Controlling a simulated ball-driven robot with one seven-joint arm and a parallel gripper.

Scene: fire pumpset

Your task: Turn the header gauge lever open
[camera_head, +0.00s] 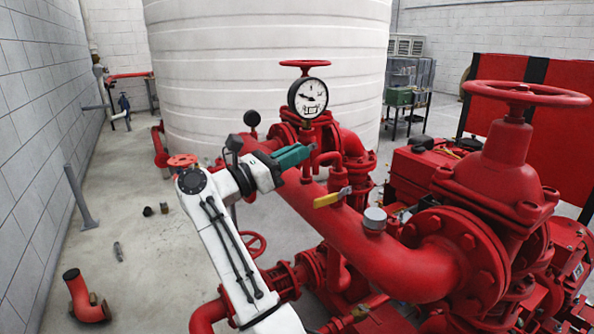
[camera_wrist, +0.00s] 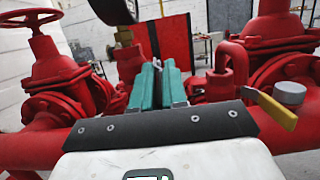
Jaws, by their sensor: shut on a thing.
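The header gauge (camera_head: 308,97), a round white dial with a dark rim, stands above the thick red header pipe (camera_head: 385,257). In the wrist view the dark gauge body (camera_wrist: 112,10) is cut off at the top, with a brass stem (camera_wrist: 123,38) under it. My gripper (camera_head: 310,150) has its teal fingers at the gauge's stem, just below the dial. In the wrist view the fingers (camera_wrist: 158,66) are close together and point at the stem. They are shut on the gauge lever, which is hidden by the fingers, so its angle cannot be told.
A yellow lever (camera_head: 332,197) sits on the header close to my gripper's right, beside a red bent pipe (camera_head: 335,163) and a grey cap (camera_head: 375,218). A red handwheel valve (camera_head: 505,140) stands right. A white tank (camera_head: 265,70) is behind.

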